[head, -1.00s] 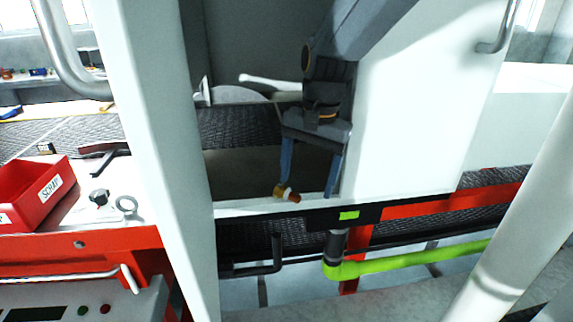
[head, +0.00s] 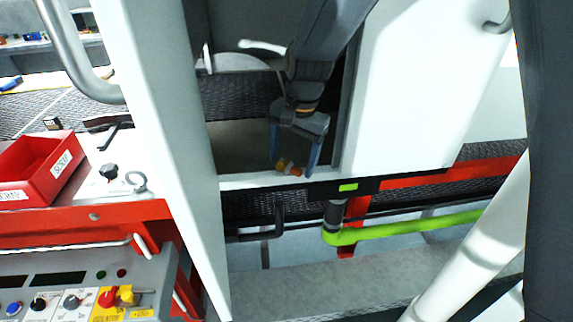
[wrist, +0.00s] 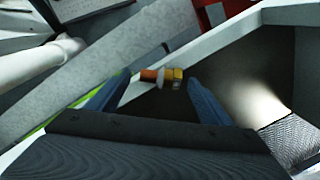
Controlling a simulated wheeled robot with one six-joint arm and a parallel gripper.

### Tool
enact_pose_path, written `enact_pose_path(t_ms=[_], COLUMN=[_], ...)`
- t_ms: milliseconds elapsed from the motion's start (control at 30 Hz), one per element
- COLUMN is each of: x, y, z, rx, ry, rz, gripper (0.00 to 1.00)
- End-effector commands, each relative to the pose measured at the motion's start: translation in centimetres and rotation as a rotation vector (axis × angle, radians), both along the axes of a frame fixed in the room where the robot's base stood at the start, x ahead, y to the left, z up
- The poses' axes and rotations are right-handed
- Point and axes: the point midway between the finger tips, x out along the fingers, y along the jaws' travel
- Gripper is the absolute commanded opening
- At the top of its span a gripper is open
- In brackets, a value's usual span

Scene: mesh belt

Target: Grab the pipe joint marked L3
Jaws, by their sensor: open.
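A small pipe joint (head: 288,168), orange and brass-yellow, lies by the white ledge at the opening in the machine. No L3 mark can be read on it. It also shows in the wrist view (wrist: 162,77), with an orange end, a pale middle and a yellow end. My gripper (head: 293,170) is open, with its two blue fingers pointing down at either side of the joint. In the wrist view the joint appears between and just beyond the fingertips (wrist: 150,85). I cannot tell whether either finger touches it.
White panels (head: 415,90) stand close on both sides of the opening. A white ledge (head: 240,181) runs along its front. A green pipe (head: 400,230) passes below. A red SCRAP bin (head: 32,165) sits on the bench at the left.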

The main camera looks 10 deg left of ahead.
Motion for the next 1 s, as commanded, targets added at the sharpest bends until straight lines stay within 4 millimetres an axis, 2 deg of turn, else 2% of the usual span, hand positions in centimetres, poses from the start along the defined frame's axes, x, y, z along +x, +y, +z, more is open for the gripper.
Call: enact_pose_path(t_ms=[267, 500, 567, 833, 1000], x=[0.0, 0.0, 0.0, 0.0, 0.1], y=[0.1, 0.1, 0.1, 0.1, 0.2], z=[-0.3, -0.3, -0.2, 0.2, 2.5], rx=[0.0, 0.0, 0.001, 0.001, 0.003], ry=[0.0, 0.0, -0.001, -0.002, -0.006], rz=[0.002, 0.002, 0.002, 0.002, 0.002], gripper=[0.72, 0.31, 0.23, 0.23, 0.23])
